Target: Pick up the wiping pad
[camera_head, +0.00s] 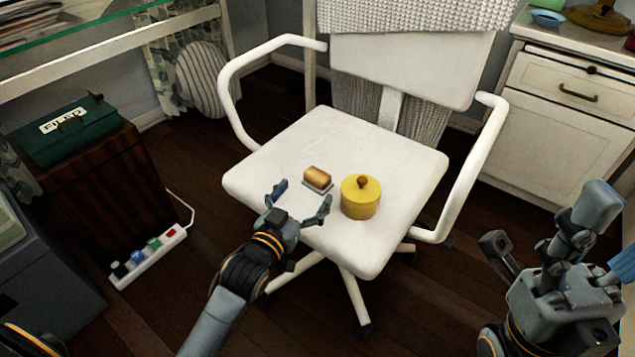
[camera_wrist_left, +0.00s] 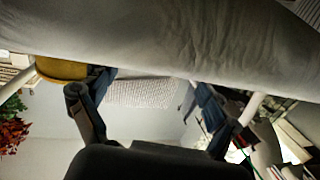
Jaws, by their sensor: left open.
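The wiping pad (camera_head: 317,177), a small orange-brown block with a grey underside, lies on the white chair seat (camera_head: 290,150) in the head view. My left gripper (camera_head: 302,198) is open and empty at the near-left edge of the seat, on the near side of the pad and apart from it. In the left wrist view, its two spread fingers (camera_wrist_left: 152,84) show with nothing between them, and I cannot make out the pad. My right gripper (camera_head: 565,250) is at the lower right, away from the chair; its jaw opening is unclear.
A yellow lidded pot (camera_head: 360,198) stands on the seat just right of the pad; it also shows in the left wrist view (camera_wrist_left: 62,69). White armrests (camera_head: 232,100) flank the seat. A power strip (camera_head: 148,256) lies on the floor at left. The seat's far part is clear.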

